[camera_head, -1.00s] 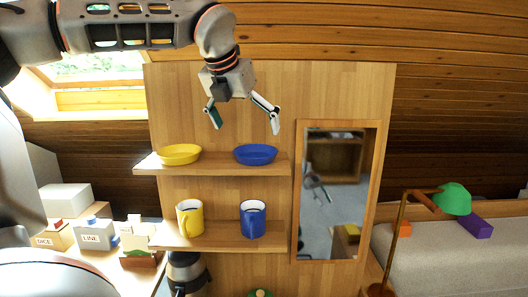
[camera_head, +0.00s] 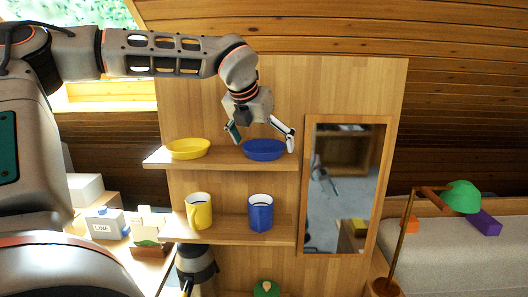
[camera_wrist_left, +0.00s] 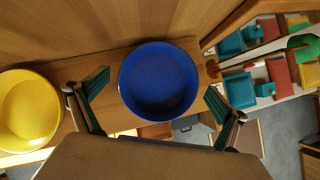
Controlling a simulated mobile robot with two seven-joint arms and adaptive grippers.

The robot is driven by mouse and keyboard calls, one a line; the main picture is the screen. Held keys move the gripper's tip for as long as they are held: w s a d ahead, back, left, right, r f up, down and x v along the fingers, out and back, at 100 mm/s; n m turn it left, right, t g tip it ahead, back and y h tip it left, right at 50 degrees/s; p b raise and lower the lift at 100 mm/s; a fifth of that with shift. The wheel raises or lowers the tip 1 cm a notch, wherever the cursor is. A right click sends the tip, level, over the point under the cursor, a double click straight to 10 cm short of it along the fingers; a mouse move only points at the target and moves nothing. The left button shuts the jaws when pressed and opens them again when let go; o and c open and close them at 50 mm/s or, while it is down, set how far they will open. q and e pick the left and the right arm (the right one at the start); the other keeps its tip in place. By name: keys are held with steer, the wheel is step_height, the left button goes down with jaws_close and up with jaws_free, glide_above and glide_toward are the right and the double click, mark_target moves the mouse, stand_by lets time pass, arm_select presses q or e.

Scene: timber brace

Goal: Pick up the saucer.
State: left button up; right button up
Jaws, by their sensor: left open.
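A blue saucer (camera_head: 264,150) sits on the upper wooden shelf (camera_head: 222,162), at its right part. A yellow saucer (camera_head: 188,149) sits on the same shelf to the left. My left gripper (camera_head: 262,141) is open, its two fingers spread around the blue saucer, one toward each side. In the left wrist view the blue saucer (camera_wrist_left: 159,79) lies just ahead, between the open fingers, with a gap on each side; the yellow saucer (camera_wrist_left: 27,110) is at the left edge. My right gripper is not in view.
A yellow mug (camera_head: 199,211) and a blue mug (camera_head: 260,212) stand on the lower shelf. A framed mirror (camera_head: 339,188) is right of the shelves. A green-shaded lamp (camera_head: 461,196) stands at far right.

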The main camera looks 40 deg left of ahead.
arm_select(q)
steer(key=c, duration=1.2)
steer(key=shift+r, duration=0.1)
step_height(320, 180, up, 28)
steer(key=p, duration=0.1)
